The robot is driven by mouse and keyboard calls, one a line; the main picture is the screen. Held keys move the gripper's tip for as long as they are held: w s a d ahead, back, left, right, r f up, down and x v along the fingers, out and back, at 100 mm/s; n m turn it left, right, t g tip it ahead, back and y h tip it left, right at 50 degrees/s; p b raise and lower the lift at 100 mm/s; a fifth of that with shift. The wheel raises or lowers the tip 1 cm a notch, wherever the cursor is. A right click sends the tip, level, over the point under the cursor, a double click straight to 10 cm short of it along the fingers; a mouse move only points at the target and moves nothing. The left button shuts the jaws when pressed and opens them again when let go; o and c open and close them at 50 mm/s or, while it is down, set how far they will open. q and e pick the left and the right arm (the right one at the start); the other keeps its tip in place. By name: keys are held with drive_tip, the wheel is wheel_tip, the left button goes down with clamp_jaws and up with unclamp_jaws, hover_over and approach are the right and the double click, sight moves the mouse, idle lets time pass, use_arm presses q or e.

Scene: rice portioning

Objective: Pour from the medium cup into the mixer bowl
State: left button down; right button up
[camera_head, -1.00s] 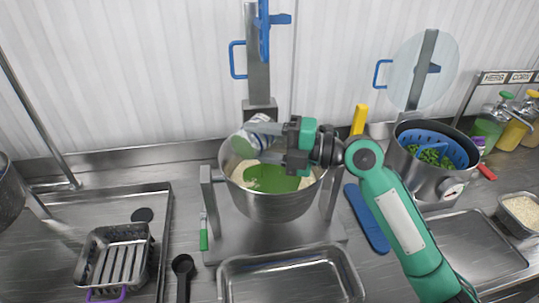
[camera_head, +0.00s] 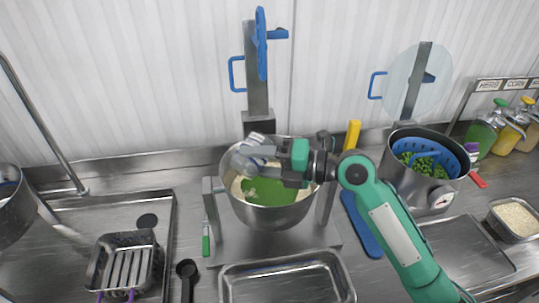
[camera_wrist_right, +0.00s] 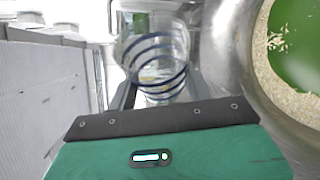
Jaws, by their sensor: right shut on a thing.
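The mixer bowl (camera_head: 278,216) is a steel bowl on a steel stand, with green liquid and a pale, grainy ring inside. My right gripper (camera_head: 250,158) is over the bowl's back left part, shut on the medium cup. The cup is clear with dark blue rings in the right wrist view (camera_wrist_right: 153,50), held between the fingers beside the bowl's rim. In the head view the cup is mostly hidden by the gripper, so its exact tilt and contents cannot be told. My left gripper is not in view.
A steel tray (camera_head: 285,265) lies in front of the bowl. A pot (camera_head: 428,190) with a blue strainer of green bits stands right. A sink holding a slotted basket (camera_head: 125,262) is left. A blue-handled upright (camera_head: 257,85) rises behind the bowl.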

sight(250, 176)
drive_tip(key=shift+w+d+f, duration=0.15)
drive_tip(key=shift+w, duration=0.05)
drive_tip(key=shift+d+p, duration=0.1)
drive_tip(key=shift+p, duration=0.25)
drive_tip(key=n+h+b, duration=0.1)
drive_tip(key=b, duration=0.2)
drive_tip(key=f+n+t+b, duration=0.1)
drive_tip(key=n+b, duration=0.1)
drive_tip(key=b, duration=0.2)
drive_tip(key=f+n+h+b, duration=0.1)
drive_tip(key=n+b, duration=0.1)
drive_tip(key=b, duration=0.2)
drive_tip(key=shift+s+a+f+h, duration=0.1)
drive_tip(key=shift+s+a+h, duration=0.2)
drive_tip(key=shift+s, duration=0.1)
drive_tip(key=shift+s+a+r+n+t+h, duration=0.3)
drive_tip(key=shift+s+r+n, duration=0.15)
drive_tip(key=shift+n, duration=0.25)
drive_tip(key=shift+s+a+f+n+t+b, duration=0.35)
drive_tip(key=shift+s+n, duration=0.15)
drive_tip(key=shift+n, duration=0.1)
drive_tip(key=shift+s+a+r+n+t+h+p, duration=0.45)
drive_tip(key=shift+s+n+h, duration=0.1)
drive_tip(key=shift+n+h, duration=0.2)
drive_tip(key=shift+s+a+f+n+t+b, duration=0.3)
drive_tip(key=shift+s+f+n+t, duration=0.15)
drive_tip(key=shift+n, duration=0.2)
